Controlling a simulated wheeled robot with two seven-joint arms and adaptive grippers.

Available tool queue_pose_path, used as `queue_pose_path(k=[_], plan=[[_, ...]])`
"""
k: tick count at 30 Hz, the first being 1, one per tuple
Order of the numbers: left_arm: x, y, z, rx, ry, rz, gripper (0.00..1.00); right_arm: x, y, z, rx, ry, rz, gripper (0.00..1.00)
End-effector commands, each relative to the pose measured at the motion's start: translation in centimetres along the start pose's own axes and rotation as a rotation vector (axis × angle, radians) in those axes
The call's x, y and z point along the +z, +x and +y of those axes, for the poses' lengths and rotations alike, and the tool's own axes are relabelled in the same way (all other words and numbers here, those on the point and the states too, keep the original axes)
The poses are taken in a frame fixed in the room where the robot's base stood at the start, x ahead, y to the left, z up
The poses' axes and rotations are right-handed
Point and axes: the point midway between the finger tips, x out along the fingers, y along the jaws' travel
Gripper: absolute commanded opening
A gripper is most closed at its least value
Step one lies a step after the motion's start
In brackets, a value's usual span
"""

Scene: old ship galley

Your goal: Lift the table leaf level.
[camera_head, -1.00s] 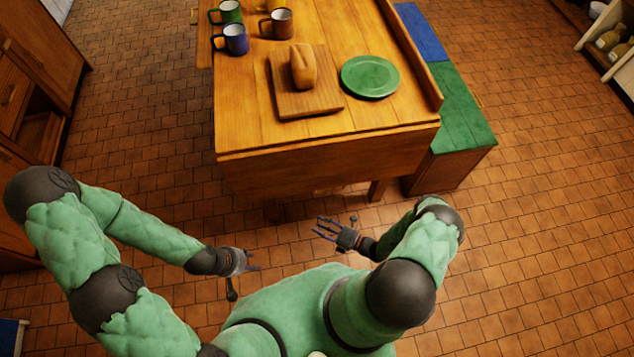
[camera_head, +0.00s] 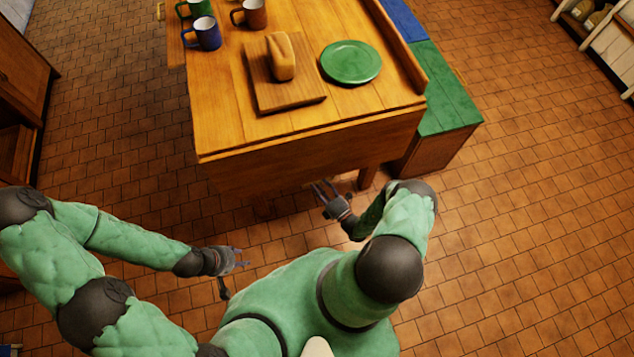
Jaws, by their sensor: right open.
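The table leaf (camera_head: 310,150) is a wooden panel hanging down steeply at the near end of the wooden table (camera_head: 225,125). My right gripper (camera_head: 324,189) is open and empty, close to the leaf's lower edge towards its right part. I cannot tell whether its fingertips touch the leaf. My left gripper (camera_head: 236,268) is lower and to the left, apart from the leaf, with its fingers spread and nothing between them.
On the tabletop are a board (camera_head: 290,98) with a loaf (camera_head: 281,58), a green plate (camera_head: 350,62), a blue mug (camera_head: 203,33), a brown mug (camera_head: 252,14) and a green mug (camera_head: 194,8). A green-topped bench (camera_head: 446,88) stands right of the table. Tiled floor is clear at right.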

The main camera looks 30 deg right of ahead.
Motion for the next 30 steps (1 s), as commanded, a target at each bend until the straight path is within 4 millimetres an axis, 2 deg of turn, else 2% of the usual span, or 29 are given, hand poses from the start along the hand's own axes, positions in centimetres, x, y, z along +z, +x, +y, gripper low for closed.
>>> queue_pose_path(k=[6,16,18,21,30], plan=[[0.0,0.2,-0.1,0.0,0.0,0.0,0.4,0.0,1.9,0.0,0.0,-0.001,0.002,0.44],[0.0,0.2,-0.1,0.0,0.0,0.0,0.4,0.0,2.1,0.0,0.0,0.0,0.0,0.44],[0.0,0.2,-0.1,0.0,0.0,0.0,0.4,0.0,2.1,0.0,0.0,0.0,0.0,0.24],[0.0,0.2,-0.1,0.0,0.0,0.0,0.4,0.0,2.1,0.0,0.0,0.0,0.0,0.0],[0.0,0.0,0.0,0.0,0.0,0.0,0.4,0.0,1.8,0.1,-0.008,0.003,0.0,0.0]])
